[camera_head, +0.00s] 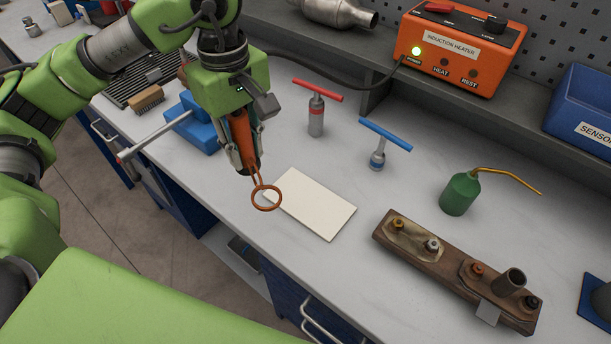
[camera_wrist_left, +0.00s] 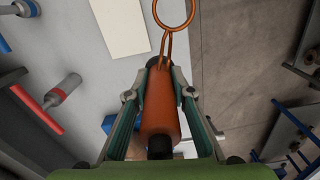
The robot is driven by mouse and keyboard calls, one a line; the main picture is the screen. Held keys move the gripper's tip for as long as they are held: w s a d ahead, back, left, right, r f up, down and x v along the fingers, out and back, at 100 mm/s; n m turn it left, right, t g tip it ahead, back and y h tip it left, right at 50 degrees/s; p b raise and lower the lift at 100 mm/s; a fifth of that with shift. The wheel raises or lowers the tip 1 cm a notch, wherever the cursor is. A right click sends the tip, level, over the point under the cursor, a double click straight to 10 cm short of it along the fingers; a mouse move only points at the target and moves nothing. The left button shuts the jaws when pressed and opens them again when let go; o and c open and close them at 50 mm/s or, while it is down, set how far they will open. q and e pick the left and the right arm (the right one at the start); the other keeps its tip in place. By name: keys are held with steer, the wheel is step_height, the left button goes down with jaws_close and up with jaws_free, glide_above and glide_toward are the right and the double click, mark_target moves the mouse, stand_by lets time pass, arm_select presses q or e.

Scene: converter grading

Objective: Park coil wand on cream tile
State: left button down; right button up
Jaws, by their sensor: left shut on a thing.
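The coil wand has an orange handle and a copper ring (camera_head: 266,198) at its end. My left gripper (camera_head: 247,165) is shut on its handle and holds it with the ring pointing down toward the bench front. The left wrist view shows the orange handle (camera_wrist_left: 160,108) between the two fingers (camera_wrist_left: 158,85). The cream tile (camera_head: 317,205) lies flat on the bench, just right of the ring. In the head view the ring overlaps the tile's left corner; I cannot tell its exact height. The tile also shows in the left wrist view (camera_wrist_left: 118,27). My right gripper is not in view.
A red T-handle tool (camera_head: 316,115) and a blue T-handle tool (camera_head: 377,157) stand behind the tile. A brown fixture (camera_head: 455,262) lies to its right, with a green oil can (camera_head: 460,194) behind. A blue vise (camera_head: 196,128) is left. The orange induction heater (camera_head: 460,50) stands on the shelf.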

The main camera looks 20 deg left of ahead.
arm_select(q)
steer(key=w+d+f+p, duration=0.1)
steer(key=w+d+f, duration=0.2)
steer(key=w+d+f+p, duration=0.2)
steer(key=w+d+f, duration=0.1)
steer(key=d+f, duration=0.1)
steer(key=shift+w+f, duration=0.1)
steer(key=shift+w, duration=0.1)
steer(key=f+p, duration=0.2)
steer(key=shift+w+d+f, duration=0.15)
steer(key=shift+d+f, duration=0.15)
steer(key=shift+f, duration=0.6)
steer(key=shift+f, duration=0.2)
steer(key=c, duration=1.8)
jaws_free()
steer(key=shift+o, duration=0.2)
